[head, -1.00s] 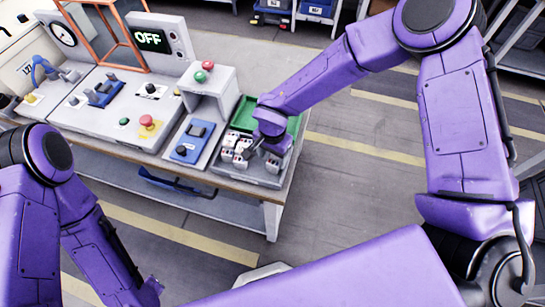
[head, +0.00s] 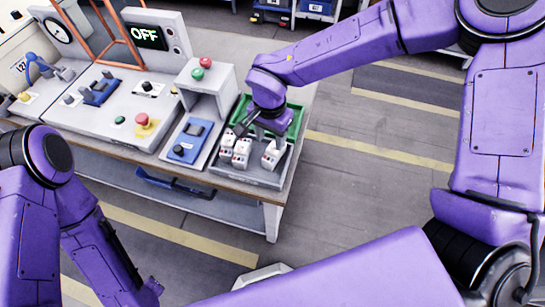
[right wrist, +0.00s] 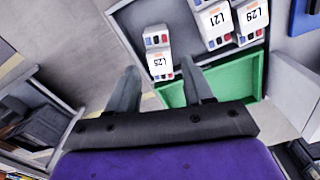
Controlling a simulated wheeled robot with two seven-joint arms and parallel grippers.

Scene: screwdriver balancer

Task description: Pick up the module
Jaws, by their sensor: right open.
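Three white modules stand in the grey part of a tray at the right end of the bench. The lone one, labelled L25 (right wrist: 159,60), is the right-hand module in the head view (head: 273,153). The other two, L21 (right wrist: 215,22) and L29 (right wrist: 250,18), stand close together at left in the head view. My right gripper (head: 258,133) is over the tray, pointing down. In the right wrist view the right gripper (right wrist: 160,78) is open, with L25 ahead between its fingertips and nothing gripped.
A green bin (head: 296,120) lies behind the modules, partly hidden by my right arm. Left of the tray are a blue switch block (head: 189,141) and a grey stand with red and green buttons (head: 206,78). The display (head: 146,36) reads OFF. Open floor lies right of the bench.

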